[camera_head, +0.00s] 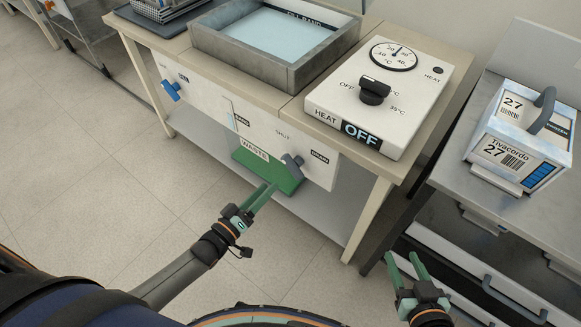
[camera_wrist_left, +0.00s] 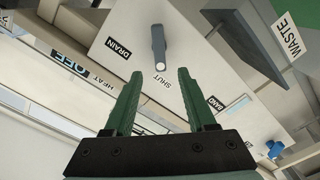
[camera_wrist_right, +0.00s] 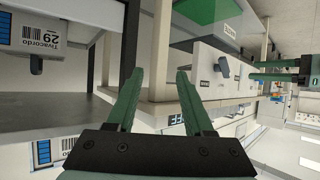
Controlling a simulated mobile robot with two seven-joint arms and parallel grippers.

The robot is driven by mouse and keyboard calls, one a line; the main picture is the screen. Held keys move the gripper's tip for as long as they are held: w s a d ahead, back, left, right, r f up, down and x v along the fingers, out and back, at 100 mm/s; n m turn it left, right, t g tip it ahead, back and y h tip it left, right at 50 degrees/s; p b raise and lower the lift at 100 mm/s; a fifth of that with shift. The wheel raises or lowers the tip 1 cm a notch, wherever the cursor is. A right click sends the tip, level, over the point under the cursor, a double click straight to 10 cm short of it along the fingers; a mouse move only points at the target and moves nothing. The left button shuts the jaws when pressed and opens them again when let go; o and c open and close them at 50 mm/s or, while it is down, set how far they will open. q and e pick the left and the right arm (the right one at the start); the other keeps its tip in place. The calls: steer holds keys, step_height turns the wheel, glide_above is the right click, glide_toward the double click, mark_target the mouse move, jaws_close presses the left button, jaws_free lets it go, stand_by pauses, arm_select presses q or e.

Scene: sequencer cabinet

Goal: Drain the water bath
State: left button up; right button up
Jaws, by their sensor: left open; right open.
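The water bath (camera_head: 212,58) is a grey metal basin set in the bench top, with pale blue water (camera_head: 283,33) in it. Below it, the front panel carries a grey drain lever (camera_head: 292,163) between the labels SHUT and DRAIN. The left wrist view shows this lever (camera_wrist_left: 158,45) with its pale end toward SHUT. My left gripper (camera_head: 263,196) is open and empty, in front of and below the lever, apart from it. My right gripper (camera_head: 405,266) is open and empty, lower right of the bench. It also shows in the right wrist view (camera_wrist_right: 155,85).
A blue fill valve (camera_head: 171,90) sits left on the panel. A green waste container (camera_head: 280,178) stands under the panel. A heater box (camera_head: 385,100) reading HEAT OFF sits on the bench. A labelled carton (camera_head: 520,135) rests on the right cabinet. Floor in front is clear.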

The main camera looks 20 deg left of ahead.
mark_target(288, 167)
arm_select(q)
steer(key=b+x, duration=0.1)
steer(key=x, duration=0.5)
steer(key=b+x, duration=0.1)
steer(key=x, duration=0.3)
steer(key=shift+w+d+f+b, duration=0.1)
steer(key=shift+w+b, duration=0.1)
steer(key=shift+b, duration=0.1)
steer(key=shift+w+d, duration=0.15)
steer(key=shift+w, duration=0.15)
arm_select(e)
steer(key=w+r+n+t+y, duration=0.2)
steer(key=w+r+t, duration=0.2)
steer(key=r, duration=1.1)
steer(key=shift+a+r+t+y, duration=0.15)
steer(key=shift+r+t+y, duration=0.15)
steer(key=shift+t, duration=1)
arm_select(q)
steer(key=shift+c, duration=0.3)
jaws_close()
arm_select(e)
steer(key=shift+f, duration=0.1)
